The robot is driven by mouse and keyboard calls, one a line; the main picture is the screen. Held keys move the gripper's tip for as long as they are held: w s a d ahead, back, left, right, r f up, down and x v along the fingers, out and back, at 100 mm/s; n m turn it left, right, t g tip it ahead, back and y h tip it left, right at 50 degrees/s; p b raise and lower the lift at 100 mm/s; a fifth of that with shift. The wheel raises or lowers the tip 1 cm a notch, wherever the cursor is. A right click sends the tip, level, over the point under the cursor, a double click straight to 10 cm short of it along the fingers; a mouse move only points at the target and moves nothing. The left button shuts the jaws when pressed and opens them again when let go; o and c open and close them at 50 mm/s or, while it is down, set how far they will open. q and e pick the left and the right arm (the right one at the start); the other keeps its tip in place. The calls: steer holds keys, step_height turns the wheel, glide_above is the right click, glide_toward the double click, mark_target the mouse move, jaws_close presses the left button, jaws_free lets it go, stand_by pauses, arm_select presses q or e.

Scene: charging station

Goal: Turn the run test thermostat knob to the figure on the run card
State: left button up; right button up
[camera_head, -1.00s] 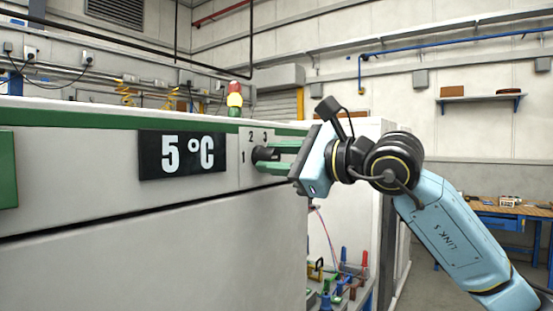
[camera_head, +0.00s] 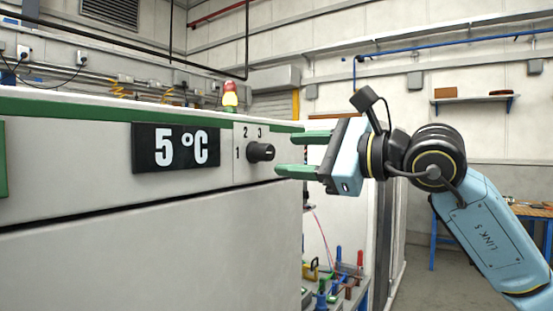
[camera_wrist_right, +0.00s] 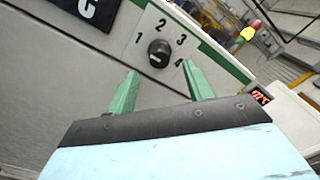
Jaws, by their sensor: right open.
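The thermostat knob (camera_head: 261,152) is a dark round knob on a white plate at the right end of the panel. In the wrist view the knob (camera_wrist_right: 159,52) has the figures 1, 2, 3 and 4 around it and a small pale mark; which figure it points at I cannot tell. A black sign (camera_head: 176,147) left of it reads 5 °C. My right gripper (camera_head: 289,156), with green fingers, is open and empty, just right of the knob and apart from it. I cannot make out a run card. My left gripper is not in view.
The white cabinet (camera_head: 150,240) with a green top stripe fills the left. A stack light (camera_head: 230,95) stands behind its top edge. Coloured clamps or tools (camera_head: 340,285) stand low at right on a trolley.

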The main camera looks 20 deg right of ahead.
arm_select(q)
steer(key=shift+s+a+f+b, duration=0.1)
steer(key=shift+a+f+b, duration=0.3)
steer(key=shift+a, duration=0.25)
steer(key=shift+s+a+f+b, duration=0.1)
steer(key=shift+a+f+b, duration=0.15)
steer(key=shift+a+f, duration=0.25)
arm_select(e)
steer(key=v, duration=0.7)
steer(key=shift+s+d, duration=0.25)
steer(key=shift+s, duration=0.1)
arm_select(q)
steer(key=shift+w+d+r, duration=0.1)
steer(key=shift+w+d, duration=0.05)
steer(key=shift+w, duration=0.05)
